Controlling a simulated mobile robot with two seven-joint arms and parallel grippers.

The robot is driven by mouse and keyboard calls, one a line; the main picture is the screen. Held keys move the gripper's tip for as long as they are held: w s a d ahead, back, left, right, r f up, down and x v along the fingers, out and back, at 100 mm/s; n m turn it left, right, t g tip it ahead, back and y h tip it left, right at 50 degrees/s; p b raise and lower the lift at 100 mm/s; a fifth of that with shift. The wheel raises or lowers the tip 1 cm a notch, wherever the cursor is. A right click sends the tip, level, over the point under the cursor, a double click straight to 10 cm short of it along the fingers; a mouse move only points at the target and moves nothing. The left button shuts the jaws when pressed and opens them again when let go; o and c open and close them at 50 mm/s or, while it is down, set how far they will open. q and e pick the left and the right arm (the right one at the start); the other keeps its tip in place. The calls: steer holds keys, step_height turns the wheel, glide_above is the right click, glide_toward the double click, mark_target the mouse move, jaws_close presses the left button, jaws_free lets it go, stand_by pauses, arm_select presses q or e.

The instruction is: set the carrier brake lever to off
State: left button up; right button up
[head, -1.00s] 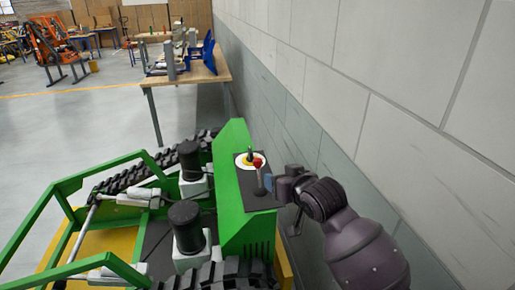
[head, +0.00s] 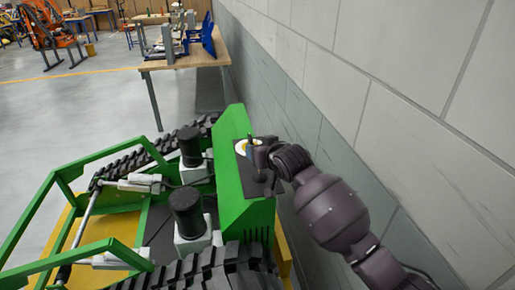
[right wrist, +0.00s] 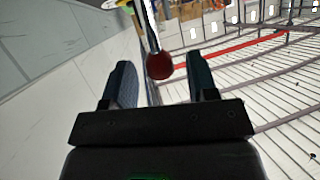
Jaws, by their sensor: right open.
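The green carrier (head: 231,190) has a black panel (head: 251,188) on its top beside the wall. The brake lever (head: 257,172) rises from this panel. Its red ball knob (right wrist: 159,66) shows in the right wrist view on a bright metal stem, between the spread fingers and apart from both. My right gripper (head: 256,154) is open at the top of the lever and hides the knob in the head view; it also shows in the right wrist view (right wrist: 161,82). A yellow and white disc (head: 240,147) with a green post lies behind the lever. My left gripper is out of view.
A pale block wall (head: 335,110) runs close along the right side. A wooden table (head: 190,59) with equipment stands beyond the carrier. Black tracks (head: 205,272) and dark cylinders (head: 187,212) lie left of the panel.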

steer(key=shift+x, duration=0.85)
jaws_close()
